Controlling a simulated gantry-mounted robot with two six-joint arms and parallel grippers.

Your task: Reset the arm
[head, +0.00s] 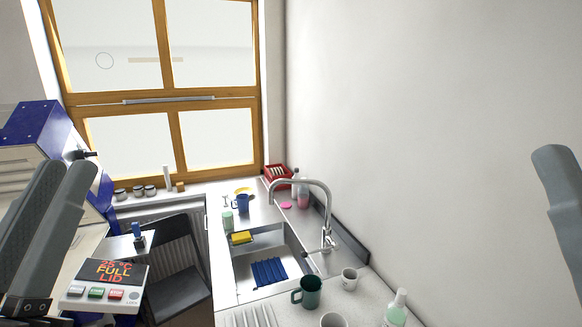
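My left gripper (66,170) is at the left edge of the head view, raised in front of the blue kiln (45,122). Its two dark grey fingers lie side by side with no clear gap, and nothing shows between them. My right gripper (560,185) shows only as a grey finger part cut off by the right edge, in front of the bare wall. Whether it is open cannot be seen.
A steel sink (290,240) with a tall tap (328,215) holds a blue rack (269,272) and a yellow sponge (241,237). A green mug (308,292), white cups (349,278) and a soap bottle (396,308) stand on the near counter. A dark chair (178,265) stands left of it.

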